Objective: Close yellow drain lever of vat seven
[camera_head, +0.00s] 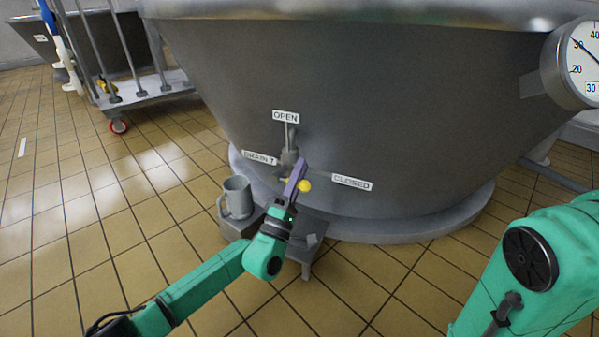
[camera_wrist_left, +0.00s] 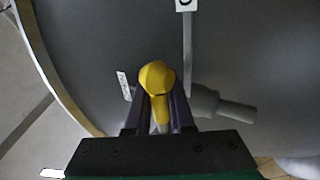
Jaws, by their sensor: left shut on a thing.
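The large grey vat (camera_head: 390,110) carries an OPEN label (camera_head: 285,117) above its drain, a CLOSED label (camera_head: 351,182) to the right and a DRAIN 7 label (camera_head: 260,158) to the left. The yellow drain lever's round knob (camera_head: 304,186) shows beside my left gripper (camera_head: 297,178), which is shut on the lever. In the left wrist view the yellow knob (camera_wrist_left: 156,77) sits between the two fingers (camera_wrist_left: 158,115). The knob is below and left of the CLOSED label. The lever's shaft is mostly hidden by the fingers. My right gripper is not in view.
A grey mug (camera_head: 237,197) stands on a small low metal stand (camera_head: 307,262) under the drain. A wheeled trolley (camera_head: 150,92) is at the upper left, and a dial gauge (camera_head: 583,62) at the upper right.

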